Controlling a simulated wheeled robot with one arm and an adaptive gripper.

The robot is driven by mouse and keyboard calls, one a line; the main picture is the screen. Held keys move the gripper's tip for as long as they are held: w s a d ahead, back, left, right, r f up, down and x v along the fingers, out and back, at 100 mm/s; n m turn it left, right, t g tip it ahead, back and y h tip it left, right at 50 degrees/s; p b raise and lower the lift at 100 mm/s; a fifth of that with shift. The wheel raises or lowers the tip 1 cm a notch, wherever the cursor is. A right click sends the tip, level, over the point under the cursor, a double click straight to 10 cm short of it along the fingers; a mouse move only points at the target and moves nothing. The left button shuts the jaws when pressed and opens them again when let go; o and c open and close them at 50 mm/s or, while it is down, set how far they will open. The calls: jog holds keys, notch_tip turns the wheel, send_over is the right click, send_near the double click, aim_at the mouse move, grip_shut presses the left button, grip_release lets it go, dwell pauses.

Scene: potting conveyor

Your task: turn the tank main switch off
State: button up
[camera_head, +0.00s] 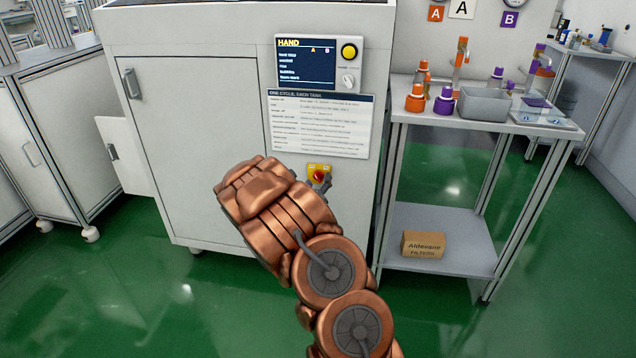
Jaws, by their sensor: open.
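A red rotary switch on a yellow plate (318,172), which looks like the tank main switch, is on the front of the white cabinet (200,120), below the instruction sheet. Its handle position is too small to tell. My copper arm comes up from the bottom and covers the cabinet front left of and below the switch. My gripper (325,184) is mostly hidden behind the arm; only a small dark grey part shows, at the lower right of the switch. It is open. I cannot tell whether it touches the switch.
A control panel (307,64) with a yellow button and a knob is above the sheet (318,125). A side table (470,125) at right holds bottles and a grey bin (484,104); a carton (424,245) is on its lower shelf. A small white door (125,155) stands open at left.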

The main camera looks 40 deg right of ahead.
jog(key=v, duration=0.6)
jog(key=shift+s+a, duration=0.25)
jog(key=shift+a, duration=0.1)
dwell(0.4)
